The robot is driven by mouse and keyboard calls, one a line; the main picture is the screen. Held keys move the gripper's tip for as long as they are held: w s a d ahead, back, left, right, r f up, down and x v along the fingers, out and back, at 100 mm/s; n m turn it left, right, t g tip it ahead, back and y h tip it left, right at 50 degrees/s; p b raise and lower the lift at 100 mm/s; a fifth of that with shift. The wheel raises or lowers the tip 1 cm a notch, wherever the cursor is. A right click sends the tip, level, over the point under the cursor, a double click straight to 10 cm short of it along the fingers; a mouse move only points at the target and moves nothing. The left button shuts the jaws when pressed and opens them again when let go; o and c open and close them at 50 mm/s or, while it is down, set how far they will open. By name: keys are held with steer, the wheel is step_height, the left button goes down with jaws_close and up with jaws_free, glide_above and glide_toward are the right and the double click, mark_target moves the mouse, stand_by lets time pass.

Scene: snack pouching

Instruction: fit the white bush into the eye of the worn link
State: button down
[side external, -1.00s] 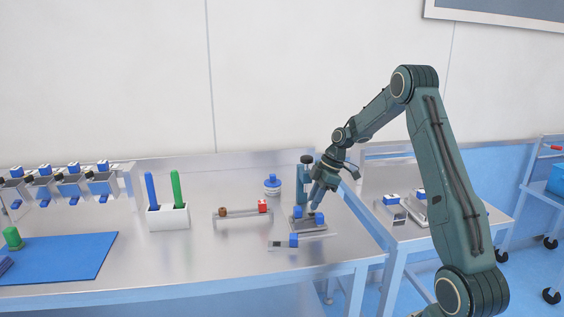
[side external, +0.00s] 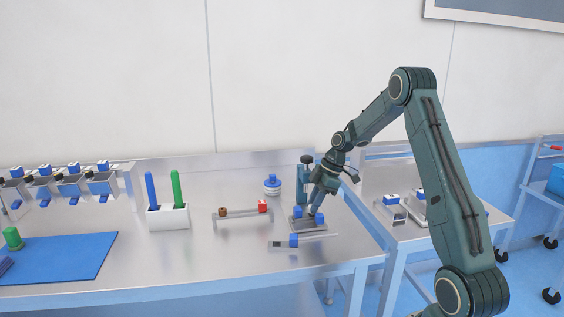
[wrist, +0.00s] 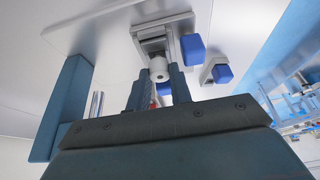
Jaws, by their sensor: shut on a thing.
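My gripper (side external: 314,208) is low over a grey fixture (side external: 309,226) with blue blocks, near the right end of the bench. In the wrist view my gripper (wrist: 160,84) is shut on the white bush (wrist: 158,68), a short cylinder held between the fingertips. Just beyond the bush is a grey metal part in the fixture (wrist: 176,22); I cannot tell whether it is the worn link. The eye cannot be made out, and I cannot tell whether the bush touches that part. In the side view the bush is too small and hidden to see.
A blue post with a black knob (side external: 307,160) stands close behind my gripper. A metal bar with a blue block (side external: 294,241) lies in front. To the left are a rail with a red block (side external: 262,206) and a white holder (side external: 168,217) with blue and green sticks.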

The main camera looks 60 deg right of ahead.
steer(key=shift+f, duration=0.55)
steer(key=c, duration=1.2)
jaws_free()
steer(key=v, duration=1.3)
steer(key=shift+d+r, duration=0.15)
steer(key=shift+r, duration=0.25)
